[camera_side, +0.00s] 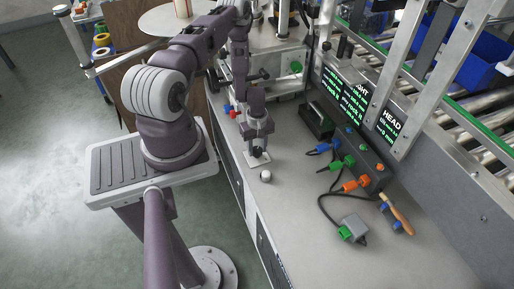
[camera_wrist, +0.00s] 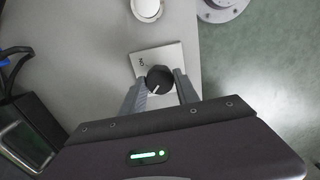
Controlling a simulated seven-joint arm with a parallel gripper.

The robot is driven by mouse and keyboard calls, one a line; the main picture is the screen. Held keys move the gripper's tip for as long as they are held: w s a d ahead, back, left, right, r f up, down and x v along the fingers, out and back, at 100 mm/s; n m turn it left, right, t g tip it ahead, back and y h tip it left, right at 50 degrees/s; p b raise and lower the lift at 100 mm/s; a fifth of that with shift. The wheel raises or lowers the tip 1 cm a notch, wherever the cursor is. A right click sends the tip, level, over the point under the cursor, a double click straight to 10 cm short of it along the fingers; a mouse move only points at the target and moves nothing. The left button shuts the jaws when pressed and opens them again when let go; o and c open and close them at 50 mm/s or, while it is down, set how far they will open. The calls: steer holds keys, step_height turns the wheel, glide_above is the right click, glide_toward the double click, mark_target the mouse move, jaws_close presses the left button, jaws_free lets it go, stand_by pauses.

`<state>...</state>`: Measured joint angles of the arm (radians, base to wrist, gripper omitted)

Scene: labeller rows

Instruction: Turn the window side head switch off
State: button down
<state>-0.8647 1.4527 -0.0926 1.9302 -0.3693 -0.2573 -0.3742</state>
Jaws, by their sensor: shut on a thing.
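A black rotary switch knob (camera_wrist: 159,75) stands on a pale square plate (camera_wrist: 172,55) in the wrist view. The plate has lettering at its left that looks like "ON". A white pointer mark on the knob points down and slightly left, away from that lettering. My gripper (camera_wrist: 159,83) has one finger on each side of the knob and is shut on it. In the side view my gripper (camera_side: 258,149) reaches straight down over the plate (camera_side: 258,160) near the bench's left edge. There the knob is mostly hidden by the fingers.
A white round knob (camera_side: 265,176) sits just in front of the plate. Dark panels with green text, one headed "HEAD" (camera_side: 391,119), stand at the right. Coloured connectors with cables and a grey box (camera_side: 354,228) lie to the right. The front of the bench is clear.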

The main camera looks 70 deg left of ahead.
mark_target(257, 150)
steer(key=c, duration=0.9)
jaws_free()
step_height(257, 150, up, 7)
steer(key=shift+r, duration=0.1)
